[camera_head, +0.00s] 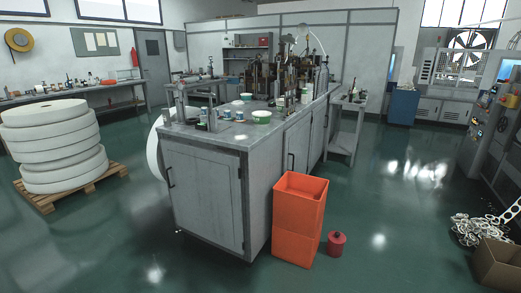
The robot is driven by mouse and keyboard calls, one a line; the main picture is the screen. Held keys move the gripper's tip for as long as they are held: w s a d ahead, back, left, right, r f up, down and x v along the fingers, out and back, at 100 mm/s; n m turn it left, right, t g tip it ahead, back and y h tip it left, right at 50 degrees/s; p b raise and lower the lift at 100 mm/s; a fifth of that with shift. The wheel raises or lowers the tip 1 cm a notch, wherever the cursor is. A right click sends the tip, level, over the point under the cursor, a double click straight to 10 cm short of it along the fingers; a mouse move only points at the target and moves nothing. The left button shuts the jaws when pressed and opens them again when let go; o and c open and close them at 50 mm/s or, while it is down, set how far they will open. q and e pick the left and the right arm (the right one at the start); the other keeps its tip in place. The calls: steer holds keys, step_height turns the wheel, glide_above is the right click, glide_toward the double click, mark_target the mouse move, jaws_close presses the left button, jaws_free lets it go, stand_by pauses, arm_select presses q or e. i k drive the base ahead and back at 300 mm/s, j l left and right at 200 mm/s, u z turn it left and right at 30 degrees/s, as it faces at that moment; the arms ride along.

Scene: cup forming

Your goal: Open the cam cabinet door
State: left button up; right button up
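A grey machine cabinet (250,165) stands in the middle of the room with forming machinery on its top. Its front face has a large door (205,195) that looks closed, with a dark vertical handle (170,177) near its left edge. Its right side has further door panels (298,143) that look closed, with a dark handle (291,161) on the nearer one. No label shows which is the cam cabinet door. The lower part of the right side is hidden behind orange bins. Neither of my grippers is in view.
Stacked orange bins (300,205) stand against the cabinet's right side, with a red canister (337,243) beside them. White paper rolls (55,145) sit on a pallet (75,190) at left. A cardboard box (498,265) is at lower right. The green floor in front is clear.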

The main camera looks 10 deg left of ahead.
mark_target(204, 186)
steer(key=i+j, duration=0.25)
steer(key=i, duration=0.2)
steer(key=i+j, duration=0.2)
steer(key=i, duration=0.25)
steer(key=i+j, duration=0.25)
steer(key=i, duration=0.25)
